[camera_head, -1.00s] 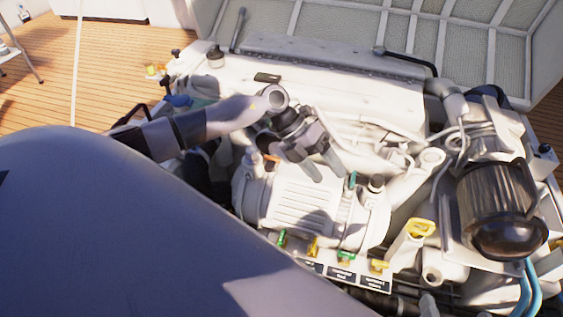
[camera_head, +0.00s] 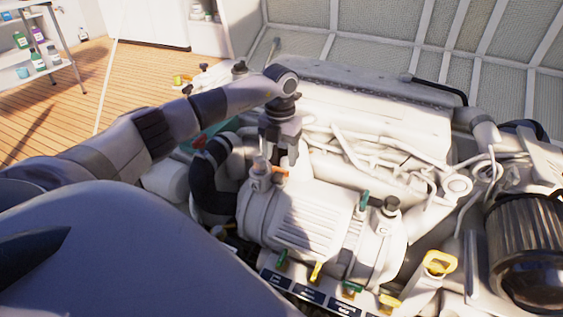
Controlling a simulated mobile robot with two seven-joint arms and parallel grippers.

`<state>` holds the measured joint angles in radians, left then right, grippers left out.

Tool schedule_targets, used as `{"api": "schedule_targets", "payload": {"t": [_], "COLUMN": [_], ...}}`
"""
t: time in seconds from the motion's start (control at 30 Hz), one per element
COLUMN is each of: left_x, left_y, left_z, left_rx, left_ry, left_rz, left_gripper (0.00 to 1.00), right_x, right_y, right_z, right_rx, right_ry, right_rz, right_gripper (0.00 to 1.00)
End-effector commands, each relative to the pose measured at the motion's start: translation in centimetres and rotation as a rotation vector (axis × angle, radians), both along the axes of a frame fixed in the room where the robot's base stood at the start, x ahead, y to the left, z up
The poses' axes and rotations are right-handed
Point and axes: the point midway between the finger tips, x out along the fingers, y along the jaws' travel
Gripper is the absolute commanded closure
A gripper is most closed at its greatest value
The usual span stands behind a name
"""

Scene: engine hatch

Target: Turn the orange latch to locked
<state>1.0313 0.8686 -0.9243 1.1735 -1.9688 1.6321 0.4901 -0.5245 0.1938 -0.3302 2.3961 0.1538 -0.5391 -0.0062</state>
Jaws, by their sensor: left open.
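The orange latch (camera_head: 281,172) is a small piece on the left end of the white engine, at the top of a short pale fitting. My left gripper (camera_head: 280,158) points down directly over it, with its dark fingers open. The fingertips are very close to the latch and partly hide it. I cannot tell whether they touch it or are around it. My right gripper is not in view.
Pale hoses and pipes (camera_head: 370,150) run just right of the gripper. A thick black hose (camera_head: 208,180) curves at its left. Green and yellow handles, such as a yellow one (camera_head: 440,262), line the front. A large dark ribbed cylinder (camera_head: 528,240) stands at the right.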

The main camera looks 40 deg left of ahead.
Motion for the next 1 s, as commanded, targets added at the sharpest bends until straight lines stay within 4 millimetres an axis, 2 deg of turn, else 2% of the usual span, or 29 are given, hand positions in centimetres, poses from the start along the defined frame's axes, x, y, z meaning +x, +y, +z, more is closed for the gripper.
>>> {"api": "schedule_targets", "payload": {"t": [0.03, 0.2, 0.57, 0.6, 0.67, 0.7, 0.73, 1.0], "left_x": [0.0, 0.0, 0.0, 0.0, 0.0, 0.0, 0.0, 0.0], "left_y": [0.0, -0.1, -0.1, -0.1, -0.1, -0.1, -0.1, -0.1], "left_z": [-1.3, -3.3, -3.9, -3.9, -3.9, -3.9, -3.9, -3.8], "left_rx": [-0.001, -0.002, -0.002, -0.003, -0.003, -0.003, -0.002, -0.002], "left_ry": [0.002, -0.001, -0.001, -0.001, -0.001, -0.001, -0.001, -0.001], "left_rz": [0.000, 0.000, -0.001, -0.001, -0.001, -0.001, -0.001, -0.019], "left_gripper": [0.38, 0.38, 0.38, 0.42, 0.61, 0.74, 0.80, 0.79], "right_x": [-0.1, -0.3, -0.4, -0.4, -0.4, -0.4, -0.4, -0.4], "right_y": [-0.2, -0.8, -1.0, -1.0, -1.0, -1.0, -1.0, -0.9], "right_z": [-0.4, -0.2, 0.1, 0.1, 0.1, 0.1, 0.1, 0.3], "right_rx": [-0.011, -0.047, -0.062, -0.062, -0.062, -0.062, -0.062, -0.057], "right_ry": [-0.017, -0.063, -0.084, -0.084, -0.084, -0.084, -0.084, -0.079], "right_rz": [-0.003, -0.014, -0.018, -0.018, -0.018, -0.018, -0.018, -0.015], "right_gripper": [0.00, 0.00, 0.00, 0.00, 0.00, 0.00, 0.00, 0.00]}}
